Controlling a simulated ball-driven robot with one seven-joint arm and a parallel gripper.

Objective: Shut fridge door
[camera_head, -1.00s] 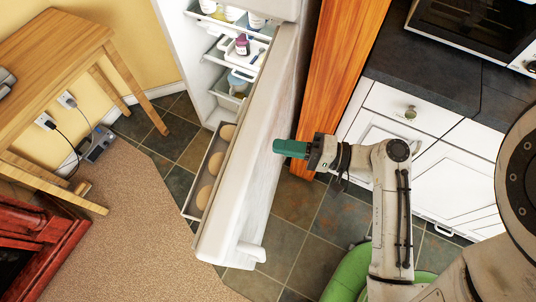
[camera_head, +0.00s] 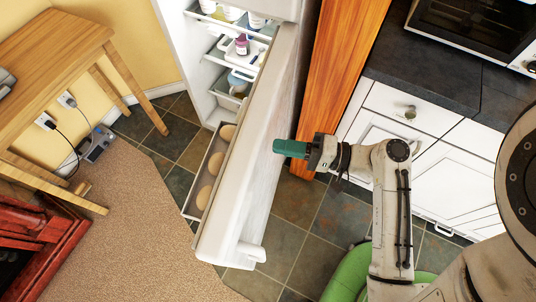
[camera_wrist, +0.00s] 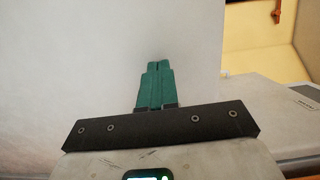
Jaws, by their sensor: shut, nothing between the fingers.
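The white fridge door (camera_head: 240,190) stands open in the head view, swung out toward the front, with a handle (camera_head: 251,252) at its low front end. Its inner side carries a shelf with several egg-shaped items (camera_head: 212,164). The open fridge (camera_head: 209,80) behind it shows stocked shelves. My gripper (camera_head: 277,147) has green fingers, is shut and empty, and points at the outer face of the door from the right. In the wrist view the shut fingers (camera_wrist: 157,70) face the pale door surface (camera_wrist: 90,60). I cannot tell whether they touch it.
A wooden table (camera_head: 65,45) stands at the left above a beige carpet (camera_head: 130,225). A wooden panel (camera_head: 340,65) and white cabinets (camera_head: 410,140) stand right of the fridge. A green seat (camera_head: 350,278) is below my arm. Tiled floor (camera_head: 290,225) lies between the door and cabinets.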

